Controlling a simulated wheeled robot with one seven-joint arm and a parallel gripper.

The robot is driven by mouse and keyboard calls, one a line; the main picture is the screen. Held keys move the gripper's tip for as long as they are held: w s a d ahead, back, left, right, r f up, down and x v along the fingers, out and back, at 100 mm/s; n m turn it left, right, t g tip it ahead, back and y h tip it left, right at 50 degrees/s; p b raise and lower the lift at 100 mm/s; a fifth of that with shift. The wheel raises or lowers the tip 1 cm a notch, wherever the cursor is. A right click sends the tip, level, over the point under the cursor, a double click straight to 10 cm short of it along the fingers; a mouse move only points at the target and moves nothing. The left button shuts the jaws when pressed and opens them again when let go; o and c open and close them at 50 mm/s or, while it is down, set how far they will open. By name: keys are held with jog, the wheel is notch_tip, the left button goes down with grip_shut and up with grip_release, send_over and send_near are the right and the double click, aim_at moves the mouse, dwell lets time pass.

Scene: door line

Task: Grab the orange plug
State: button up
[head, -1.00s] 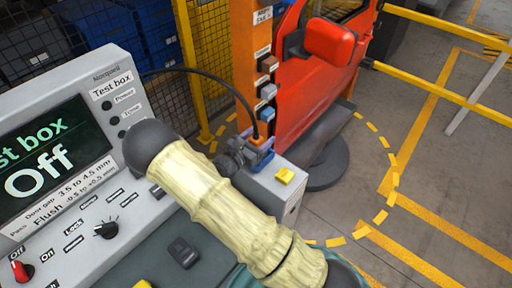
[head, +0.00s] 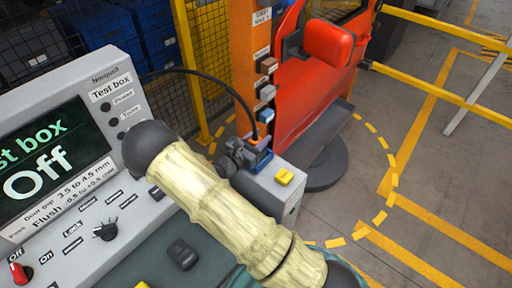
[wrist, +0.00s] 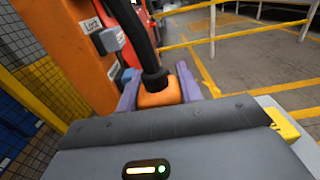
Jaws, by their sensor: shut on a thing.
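The orange plug (wrist: 160,94) sits between the two purple-grey fingers of my gripper (wrist: 158,90) in the wrist view, with a thick black cable rising from its top. My gripper is shut on it. In the head view the plug (head: 263,144) is a small orange patch at the end of the black cable (head: 222,78), mostly hidden by my gripper (head: 262,158). The plug is at the top of a grey box (head: 268,190) beside the orange post. Whether it is seated in a socket there is hidden.
A yellow button (head: 284,177) is on the grey box near my gripper. A red car door (head: 315,90) stands behind it, next to the orange post (head: 250,50). The test box (head: 60,150), its screen reading "Off", is at left. Yellow rails (head: 440,90) run at right.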

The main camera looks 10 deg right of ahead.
jog(key=shift+r, duration=0.1)
notch_tip(320, 180, up, 10)
jog(key=shift+f+b, duration=0.1)
jog(key=shift+b, duration=0.45)
dwell(0.5)
